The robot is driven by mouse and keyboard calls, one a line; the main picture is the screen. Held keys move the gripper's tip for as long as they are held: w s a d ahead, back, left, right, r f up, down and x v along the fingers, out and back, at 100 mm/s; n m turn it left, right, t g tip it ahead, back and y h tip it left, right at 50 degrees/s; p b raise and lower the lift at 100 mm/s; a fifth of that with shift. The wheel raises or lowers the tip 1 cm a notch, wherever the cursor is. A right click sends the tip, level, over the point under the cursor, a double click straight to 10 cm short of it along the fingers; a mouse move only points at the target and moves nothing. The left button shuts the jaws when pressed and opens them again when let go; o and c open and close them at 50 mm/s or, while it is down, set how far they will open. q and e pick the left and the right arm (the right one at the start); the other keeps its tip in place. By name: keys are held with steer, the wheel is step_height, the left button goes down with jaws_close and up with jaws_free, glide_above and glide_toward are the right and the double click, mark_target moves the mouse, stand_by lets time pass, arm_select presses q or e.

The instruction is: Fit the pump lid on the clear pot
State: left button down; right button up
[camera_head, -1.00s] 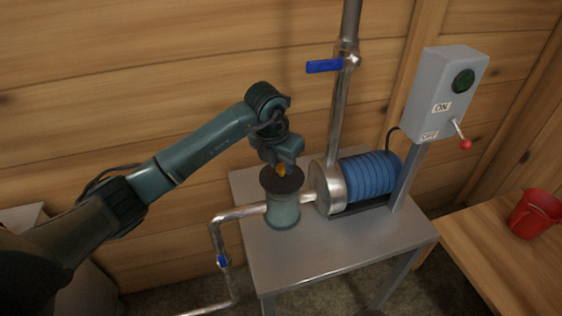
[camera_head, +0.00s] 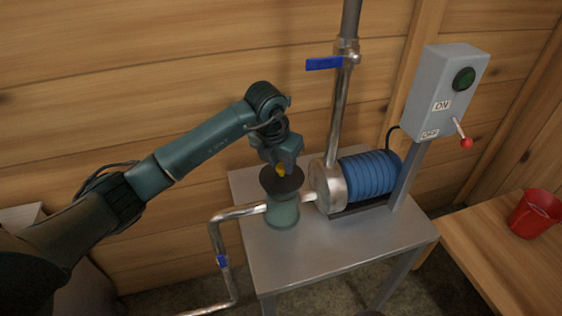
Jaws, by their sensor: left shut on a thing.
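The clear pot (camera_head: 283,213) is a greenish see-through cylinder on the left of the grey metal stand, joined to the pipes. The dark round pump lid (camera_head: 283,183) lies over the mouth of the pot and looks level. Whether it is fully seated I cannot tell from this angle. My left gripper (camera_head: 281,168) comes down from above and is shut on the lid's small yellow-orange knob (camera_head: 280,170), which the fingers partly hide. My right gripper is not in view.
The blue pump motor (camera_head: 368,178) stands just right of the pot on the stand (camera_head: 330,240). A vertical pipe with a blue-handled valve (camera_head: 324,64) rises behind. A switch box (camera_head: 440,95) with a red-knobbed lever and a red cup (camera_head: 533,214) are at right.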

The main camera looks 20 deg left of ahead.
arm_select(q)
steer(key=c, duration=1.1)
jaws_free()
steer(key=b+v, duration=0.1)
steer(key=v, duration=1.2)
steer(key=shift+r, duration=0.1)
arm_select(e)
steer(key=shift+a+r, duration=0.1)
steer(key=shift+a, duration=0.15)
